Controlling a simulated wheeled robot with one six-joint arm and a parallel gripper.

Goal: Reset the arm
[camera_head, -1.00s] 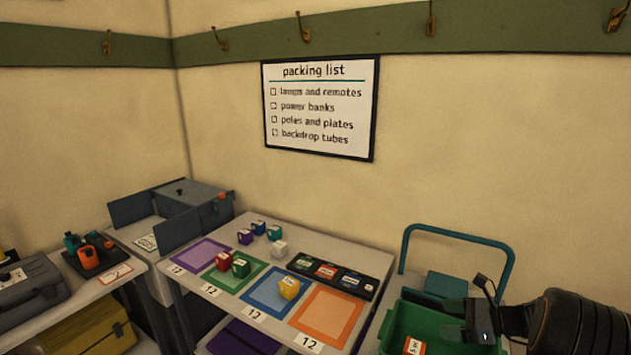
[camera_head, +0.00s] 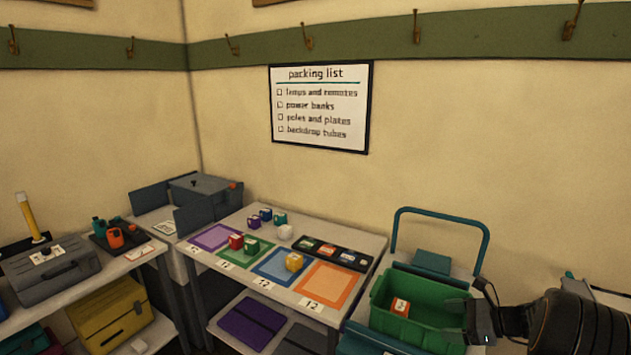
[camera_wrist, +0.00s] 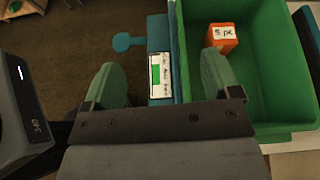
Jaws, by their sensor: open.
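My gripper (camera_head: 484,318) is at the right edge of the head view, by the near right side of a green bin (camera_head: 378,312). In the wrist view my gripper (camera_wrist: 158,88) shows two green fingertips spread apart with nothing between them. Beyond them lie the teal cart edge with a label (camera_wrist: 160,75) and the green bin (camera_wrist: 285,132). An orange block marked "5 pc" (camera_wrist: 222,38) lies inside the bin, and it also shows in the head view (camera_head: 400,307).
A table with coloured squares (camera_head: 330,283) holds several small cubes and a dark tray (camera_head: 336,254). A teal handle (camera_head: 440,214) rises behind the bin. A grey case (camera_head: 50,268) stands on the left shelf. The wall holds hooks and a packing list (camera_head: 320,107).

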